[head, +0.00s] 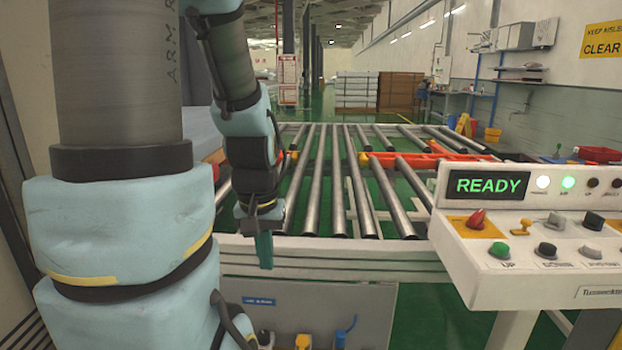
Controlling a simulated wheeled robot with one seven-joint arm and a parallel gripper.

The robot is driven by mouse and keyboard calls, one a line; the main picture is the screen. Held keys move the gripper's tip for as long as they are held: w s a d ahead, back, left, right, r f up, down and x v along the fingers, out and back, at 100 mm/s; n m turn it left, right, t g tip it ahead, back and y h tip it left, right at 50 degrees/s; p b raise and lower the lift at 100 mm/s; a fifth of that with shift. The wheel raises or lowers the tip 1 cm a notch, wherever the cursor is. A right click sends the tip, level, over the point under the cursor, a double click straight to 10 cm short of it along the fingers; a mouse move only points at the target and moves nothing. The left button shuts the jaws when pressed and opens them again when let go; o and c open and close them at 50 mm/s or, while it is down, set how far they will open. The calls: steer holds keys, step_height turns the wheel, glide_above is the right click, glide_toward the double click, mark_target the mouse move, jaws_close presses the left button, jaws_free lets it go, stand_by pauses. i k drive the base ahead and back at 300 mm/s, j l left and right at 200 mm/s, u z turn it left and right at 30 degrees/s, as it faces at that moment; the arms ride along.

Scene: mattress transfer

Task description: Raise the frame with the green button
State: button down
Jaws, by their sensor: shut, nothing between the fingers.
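The green button (499,250) sits at the front left of the white control panel (462,268), above a label reading "UP". The panel's display (487,185) reads "READY" in green. My gripper (265,262) hangs pointing down in front of the roller table's near edge, left of the panel and well apart from the button. Its fingers look shut and empty. An orange-red frame (440,157) lies low among the rollers, about level with them; part of it is hidden behind my arm.
The roller table (340,255) spans the middle. The panel also carries a red knob (477,218), a yellow switch (522,227), and grey and black buttons. White and green lamps (568,183) are lit. A grey cabinet (310,310) stands below. Space between gripper and panel looks clear.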

mark_target(501, 249)
steer(key=z, duration=1.1)
